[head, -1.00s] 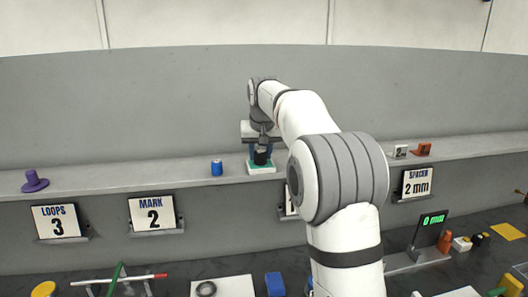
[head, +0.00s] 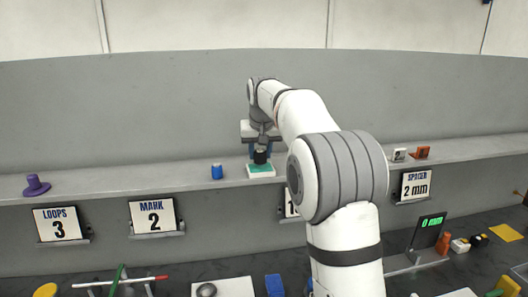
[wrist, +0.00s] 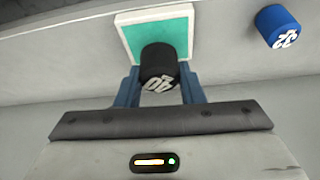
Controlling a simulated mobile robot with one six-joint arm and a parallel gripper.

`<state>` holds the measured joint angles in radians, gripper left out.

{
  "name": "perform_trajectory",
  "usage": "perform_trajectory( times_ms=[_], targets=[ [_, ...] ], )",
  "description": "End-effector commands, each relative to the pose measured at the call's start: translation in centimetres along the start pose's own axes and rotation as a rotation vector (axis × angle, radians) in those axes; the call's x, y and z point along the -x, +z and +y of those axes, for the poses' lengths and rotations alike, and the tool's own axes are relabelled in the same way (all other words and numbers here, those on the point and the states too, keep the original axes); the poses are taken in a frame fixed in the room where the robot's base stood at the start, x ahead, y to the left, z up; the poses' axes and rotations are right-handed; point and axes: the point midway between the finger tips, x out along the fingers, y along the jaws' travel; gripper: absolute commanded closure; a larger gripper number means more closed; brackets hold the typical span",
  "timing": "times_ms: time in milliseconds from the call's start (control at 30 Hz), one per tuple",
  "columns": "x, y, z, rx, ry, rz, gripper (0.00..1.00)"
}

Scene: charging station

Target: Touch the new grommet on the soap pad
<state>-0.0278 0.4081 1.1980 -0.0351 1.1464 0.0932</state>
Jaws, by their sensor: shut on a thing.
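My gripper (wrist: 160,90) is shut on a black grommet (wrist: 159,68) marked with white digits that look like 40, gripped between the blue fingers. The soap pad (wrist: 176,33) is a teal square on a white base, standing on the grey ledge; it also shows in the head view (head: 261,169). In the head view the black grommet (head: 260,157) is at the pad, at or just above its teal top. I cannot tell whether they touch.
A blue grommet (head: 217,171) stands on the ledge left of the pad, and a purple flanged piece (head: 36,185) farther left. White and orange pieces (head: 422,152) are at right. Signs (head: 152,214) hang below the ledge. The counter below holds several loose items.

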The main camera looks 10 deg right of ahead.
Motion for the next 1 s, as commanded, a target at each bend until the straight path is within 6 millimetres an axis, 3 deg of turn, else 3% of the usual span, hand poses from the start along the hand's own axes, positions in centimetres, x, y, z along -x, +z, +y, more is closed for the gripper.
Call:
perform_trajectory(
  times_ms=[100,600,1000],
  targets=[
    [1.4,-0.6,0.0,0.000,0.000,0.001,0.83],
    [4.7,-2.0,0.0,0.001,0.000,0.003,0.83],
    [5.1,-2.1,0.0,0.001,0.000,0.002,0.83]
  ],
)
